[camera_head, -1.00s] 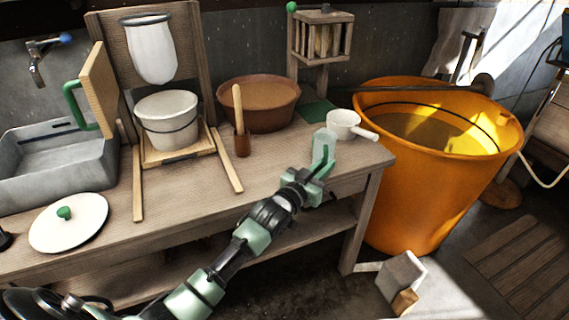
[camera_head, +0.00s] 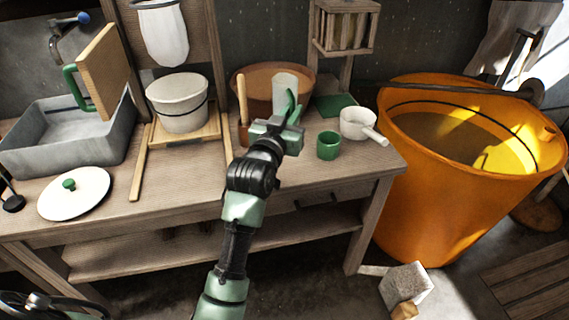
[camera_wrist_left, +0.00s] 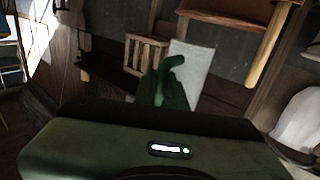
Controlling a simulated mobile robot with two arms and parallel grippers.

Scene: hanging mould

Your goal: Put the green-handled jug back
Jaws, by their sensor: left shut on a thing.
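The green-handled jug is a pale, translucent vessel (camera_head: 286,86) with a green handle (camera_head: 291,106). My left gripper (camera_head: 280,132) is shut on the handle and holds the jug up, in front of the brown basin (camera_head: 243,82). In the left wrist view the handle (camera_wrist_left: 171,80) and the pale jug body (camera_wrist_left: 190,68) stand just beyond the gripper housing. The fingertips are mostly hidden by the gripper body in the head view. My right gripper is not in view.
A green cup (camera_head: 328,146) and a white dipper (camera_head: 357,123) stand on the bench (camera_head: 345,190) right of my gripper. The yellow-orange tub (camera_head: 420,190) is beyond its right end. A wooden stick (camera_head: 242,95) rises left of my gripper, beside the white bucket (camera_head: 178,105).

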